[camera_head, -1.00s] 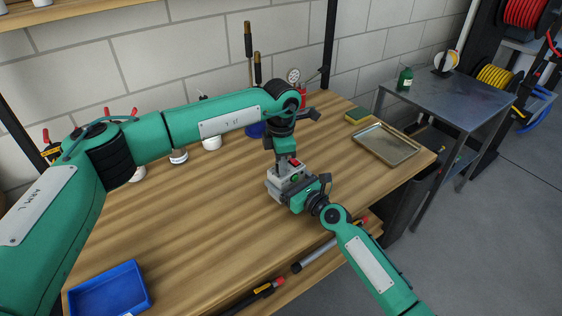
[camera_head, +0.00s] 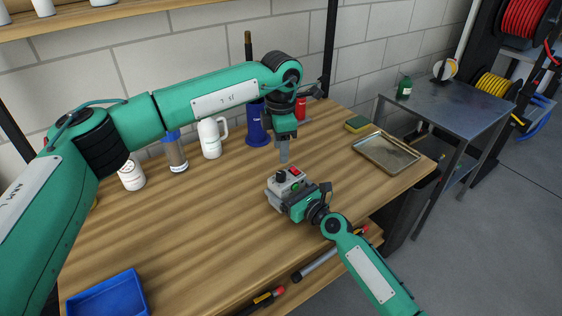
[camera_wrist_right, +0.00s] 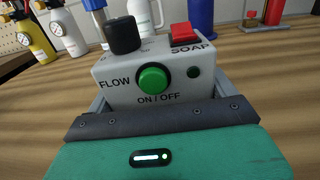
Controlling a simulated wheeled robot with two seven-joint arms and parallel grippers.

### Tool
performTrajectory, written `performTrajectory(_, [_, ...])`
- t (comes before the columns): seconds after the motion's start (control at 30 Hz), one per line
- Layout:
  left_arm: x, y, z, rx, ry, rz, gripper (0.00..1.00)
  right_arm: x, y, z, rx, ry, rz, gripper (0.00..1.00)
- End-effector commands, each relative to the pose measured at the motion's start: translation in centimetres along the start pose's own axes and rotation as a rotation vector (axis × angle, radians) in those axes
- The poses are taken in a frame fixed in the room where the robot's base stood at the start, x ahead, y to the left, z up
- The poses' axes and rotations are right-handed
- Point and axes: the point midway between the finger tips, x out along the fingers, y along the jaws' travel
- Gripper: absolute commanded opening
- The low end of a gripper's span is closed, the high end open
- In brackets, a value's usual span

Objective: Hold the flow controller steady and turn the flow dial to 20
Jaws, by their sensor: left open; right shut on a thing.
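The flow controller (camera_head: 282,186) is a small grey box on the wooden table. The right wrist view shows its front (camera_wrist_right: 114,79) with FLOW, SOAP and ON/OFF labels, a green button and a red switch. The black flow dial (camera_wrist_right: 123,32) stands on its top at the left; it also shows in the head view (camera_head: 280,174). The dial's scale cannot be read. My right gripper (camera_head: 291,203) is shut on the controller, with a finger at each side of it. My left gripper (camera_head: 284,157) is open and empty, pointing down above and behind the controller, apart from the dial.
A metal tray (camera_head: 387,166) and a sponge (camera_head: 357,124) lie at the right of the table (camera_head: 190,230). A blue tray (camera_head: 105,296) is at the front left. A white jug (camera_head: 211,142), bottles and a blue container (camera_head: 257,130) stand along the back. The table's middle is clear.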

Motion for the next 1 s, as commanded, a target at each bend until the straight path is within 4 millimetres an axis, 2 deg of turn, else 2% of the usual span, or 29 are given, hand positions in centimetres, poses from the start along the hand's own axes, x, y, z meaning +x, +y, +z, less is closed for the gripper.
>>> performTrajectory(0.1, [-2.0, 0.0, 0.0, 0.000, -0.001, 0.001, 0.47, 0.0, 0.1, -0.1, 0.001, 0.002, 0.002, 0.55])
performTrajectory(0.23, [-3.2, 0.0, 0.1, 0.000, -0.001, 0.001, 0.47, 0.0, 0.1, -0.1, 0.000, 0.002, 0.002, 0.55])
performTrajectory(0.67, [-3.6, 0.0, 0.0, 0.000, 0.000, 0.000, 0.47, 0.0, 0.1, -0.1, 0.001, 0.002, 0.002, 0.55])
performTrajectory(0.7, [-3.6, 0.0, 0.0, 0.000, 0.000, 0.000, 0.47, 0.0, 0.1, -0.1, 0.001, 0.002, 0.002, 0.91])
performTrajectory(0.73, [-3.6, 0.0, 0.0, 0.000, 0.000, 0.000, 0.47, 0.0, 0.1, -0.1, 0.001, 0.002, 0.002, 0.97])
performTrajectory(0.77, [-3.6, 0.0, 0.0, 0.000, 0.000, 0.000, 0.47, 0.0, 0.1, -0.1, 0.000, 0.002, 0.002, 1.00])
performTrajectory(1.0, [-3.6, 0.0, 0.0, 0.000, 0.000, 0.000, 0.47, -0.1, 0.0, -0.1, 0.000, 0.001, 0.001, 1.00])
